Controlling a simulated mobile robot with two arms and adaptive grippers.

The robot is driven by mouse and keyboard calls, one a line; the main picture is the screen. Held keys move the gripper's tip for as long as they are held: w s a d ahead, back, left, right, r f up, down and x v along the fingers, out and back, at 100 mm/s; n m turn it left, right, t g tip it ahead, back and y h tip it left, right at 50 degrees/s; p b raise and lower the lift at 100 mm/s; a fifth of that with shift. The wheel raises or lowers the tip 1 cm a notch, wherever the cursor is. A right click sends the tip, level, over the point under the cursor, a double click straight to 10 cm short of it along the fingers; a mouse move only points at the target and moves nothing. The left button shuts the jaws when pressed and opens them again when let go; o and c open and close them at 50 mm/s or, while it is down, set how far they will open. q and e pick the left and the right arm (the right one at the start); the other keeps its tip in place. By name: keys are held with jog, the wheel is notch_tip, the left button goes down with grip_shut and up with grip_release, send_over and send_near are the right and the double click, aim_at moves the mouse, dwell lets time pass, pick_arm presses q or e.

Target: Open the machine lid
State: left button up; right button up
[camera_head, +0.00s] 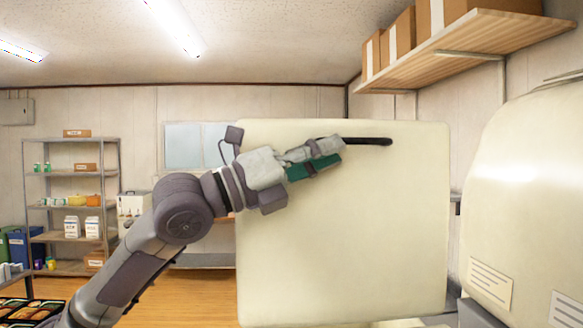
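The machine lid (350,230) is a large cream panel standing upright in the middle of the head view. A black bar handle (372,141) runs sideways near its top edge. My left gripper (335,150) is at the left part of this handle, with its fingers over or around it. The handle's left part is hidden behind the fingers, so I cannot tell whether they are shut on it. My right gripper is not in view.
A rounded cream machine body (535,200) with labels stands close on the right. A wooden wall shelf (470,45) with cardboard boxes hangs above. A metal rack (70,205) stands at the back left. Black bento trays (30,312) are at the lower left.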

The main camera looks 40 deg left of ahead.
pick_arm(q)
jog(key=shift+v, duration=2.7)
jog(key=shift+w+a+f, duration=0.15)
jog(key=shift+a+f, duration=0.05)
jog(key=b+v, duration=1.3)
jog(key=v, duration=0.2)
jog(key=shift+a+f, duration=0.35)
jog(key=shift+a, duration=0.05)
jog(key=shift+s+b, duration=0.2)
jog(key=shift+b, duration=0.25)
